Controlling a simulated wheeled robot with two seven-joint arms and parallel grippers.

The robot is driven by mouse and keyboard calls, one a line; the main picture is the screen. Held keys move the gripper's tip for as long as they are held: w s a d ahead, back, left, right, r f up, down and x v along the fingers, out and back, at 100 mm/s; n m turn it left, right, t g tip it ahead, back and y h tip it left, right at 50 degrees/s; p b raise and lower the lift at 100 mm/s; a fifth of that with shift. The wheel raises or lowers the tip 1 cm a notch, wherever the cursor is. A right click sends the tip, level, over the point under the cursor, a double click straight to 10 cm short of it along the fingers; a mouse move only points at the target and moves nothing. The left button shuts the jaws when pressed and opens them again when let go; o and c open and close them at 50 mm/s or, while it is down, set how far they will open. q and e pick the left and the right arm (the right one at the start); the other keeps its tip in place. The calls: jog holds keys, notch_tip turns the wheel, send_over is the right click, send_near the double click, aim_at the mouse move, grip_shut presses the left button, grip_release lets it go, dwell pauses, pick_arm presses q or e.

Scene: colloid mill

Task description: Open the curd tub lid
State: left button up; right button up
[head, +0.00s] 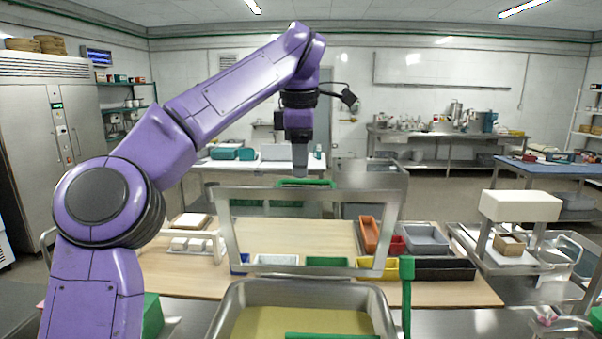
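The curd tub (228,300) is a steel tub at the bottom centre, with a flat yellow mass (300,322) showing inside. Its lid (226,232) is a grey frame around a see-through panel. The lid stands raised at the tub's far side, wider at the top than at the bottom. A green handle (318,184) sits on the lid's top edge. My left gripper (300,170) points down at this handle, its fingers at or just above it. The fingers are seen edge-on, so contact and opening are unclear. My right gripper is out of view.
A green upright post (407,285) stands just right of the tub. Behind the lid, a wooden-topped table (465,293) holds several coloured bins (427,240). A white-topped device (521,206) stands at right. A white rack (190,243) is at left. Open floor shows farther back.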

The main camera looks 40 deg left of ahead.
pick_arm(q)
jog(key=p+v, duration=0.1)
jog(key=v, duration=0.4)
jog(key=shift+d, duration=0.1)
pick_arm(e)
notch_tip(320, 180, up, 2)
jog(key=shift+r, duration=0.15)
pick_arm(q)
jog(key=shift+f, duration=0.1)
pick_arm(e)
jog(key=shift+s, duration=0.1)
